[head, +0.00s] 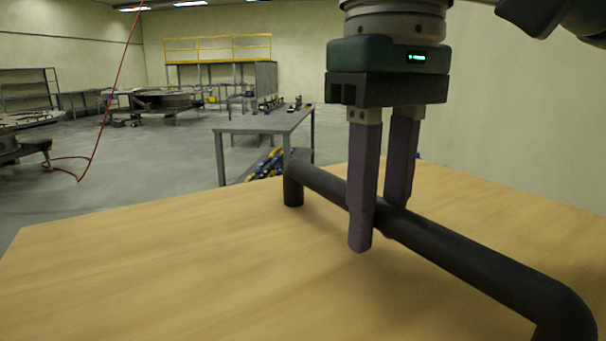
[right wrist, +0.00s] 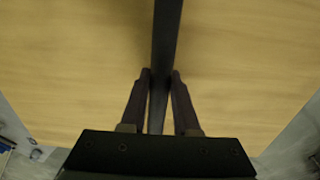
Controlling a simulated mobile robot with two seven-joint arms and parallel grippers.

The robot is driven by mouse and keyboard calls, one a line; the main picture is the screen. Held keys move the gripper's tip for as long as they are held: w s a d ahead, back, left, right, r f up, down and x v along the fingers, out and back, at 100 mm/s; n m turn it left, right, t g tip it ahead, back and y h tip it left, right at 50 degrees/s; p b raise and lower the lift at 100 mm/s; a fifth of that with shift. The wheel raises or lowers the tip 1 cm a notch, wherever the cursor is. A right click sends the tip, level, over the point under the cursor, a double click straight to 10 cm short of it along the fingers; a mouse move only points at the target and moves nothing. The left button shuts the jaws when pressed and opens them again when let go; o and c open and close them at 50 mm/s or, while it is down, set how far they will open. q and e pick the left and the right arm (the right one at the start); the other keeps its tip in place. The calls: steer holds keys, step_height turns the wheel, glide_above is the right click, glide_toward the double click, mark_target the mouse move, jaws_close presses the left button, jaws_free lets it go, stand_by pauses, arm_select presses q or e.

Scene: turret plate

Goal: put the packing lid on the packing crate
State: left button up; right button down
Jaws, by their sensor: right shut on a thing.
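The packing lid (head: 150,270) is a wide, flat, light wooden panel across the lower head view. It also fills most of the right wrist view (right wrist: 80,70). A dark bar handle (head: 470,258) with bent ends stands on it and runs from far left to near right. My right gripper (head: 379,226) points down with its two purplish fingers on either side of the bar. In the right wrist view the fingers (right wrist: 160,76) are closed against the bar (right wrist: 166,35). The packing crate cannot be made out, and whether the lid rests on anything is hidden. My left gripper is not in view.
A grey table (head: 265,122) with small items stands behind the lid. Blue and yellow things (head: 266,165) lie by its legs. Round workstations (head: 150,100) and a yellow-railed platform (head: 218,48) are farther back. Open grey floor (head: 110,185) lies to the left. A pale wall is at right.

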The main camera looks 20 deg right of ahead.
steer(key=d+f+n+b, duration=0.2)
steer(key=f+n+b, duration=0.3)
steer(key=f+b, duration=2.3)
steer(key=d+f+n+b, duration=0.2)
steer(key=f+n+b, duration=0.2)
steer(key=f+b, duration=2.4)
step_height(320, 180, down, 22)
steer(key=shift+w+d+f+n+b, duration=0.15)
steer(key=shift+w+d+n+b, duration=0.15)
steer(key=shift+d+n+b, duration=0.1)
steer(key=shift+f, duration=0.4)
